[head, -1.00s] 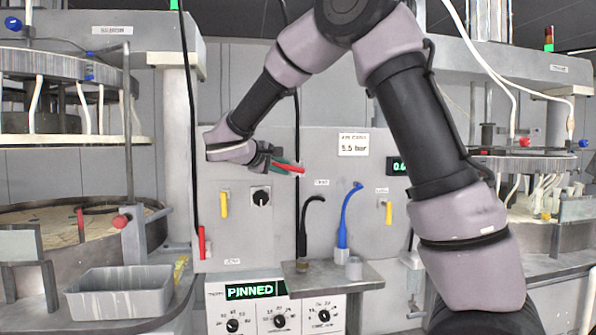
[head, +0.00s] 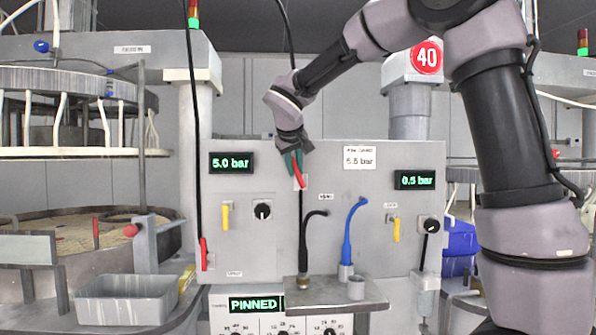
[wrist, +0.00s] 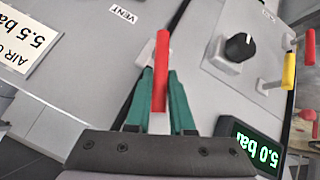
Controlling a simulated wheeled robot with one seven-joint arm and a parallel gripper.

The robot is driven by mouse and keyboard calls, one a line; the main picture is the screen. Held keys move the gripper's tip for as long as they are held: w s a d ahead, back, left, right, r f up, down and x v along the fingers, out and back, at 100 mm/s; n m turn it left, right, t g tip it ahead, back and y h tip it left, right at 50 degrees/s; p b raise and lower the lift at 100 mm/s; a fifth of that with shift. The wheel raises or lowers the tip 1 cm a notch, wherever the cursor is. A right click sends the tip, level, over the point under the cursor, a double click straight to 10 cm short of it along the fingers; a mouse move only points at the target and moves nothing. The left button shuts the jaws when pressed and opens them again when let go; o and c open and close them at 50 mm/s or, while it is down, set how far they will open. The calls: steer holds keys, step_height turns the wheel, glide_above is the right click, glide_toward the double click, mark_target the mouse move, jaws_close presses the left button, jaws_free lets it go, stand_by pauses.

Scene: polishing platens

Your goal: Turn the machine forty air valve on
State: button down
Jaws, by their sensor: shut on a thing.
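My gripper (head: 294,165) is at the upper middle of the grey control panel (head: 345,265), pointing down. Its green fingers are shut on a red lever handle (head: 300,176). In the wrist view the red handle (wrist: 161,70) stands between the green fingers (wrist: 155,100), with a pale mount behind it. In the head view the handle is near upright, slightly tilted. The panel shows 5.0 bar (head: 232,163) at left and 0.5 bar (head: 415,180) at right. The lever's pivot is mostly hidden.
Yellow levers (head: 225,216) (head: 396,230), a black knob (head: 262,210), a black hose (head: 305,240) and a blue hose (head: 346,230) are on the panel. A small shelf (head: 325,291) juts out below. A grey bin (head: 128,300) stands at lower left.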

steer(key=shift+d+r+m+y, duration=0.15)
steer(key=shift+d+m+y, duration=0.45)
steer(key=shift+y, duration=0.4)
steer(key=shift+d+m+y, duration=0.3)
steer(key=shift+d+y, duration=0.2)
steer(key=shift+y, duration=0.3)
steer(key=c, duration=0.8)
jaws_free()
steer(key=v, duration=1)
steer(key=shift+s+d+r, duration=0.1)
steer(key=shift+s+r, duration=0.1)
steer(key=shift+s, duration=0.1)
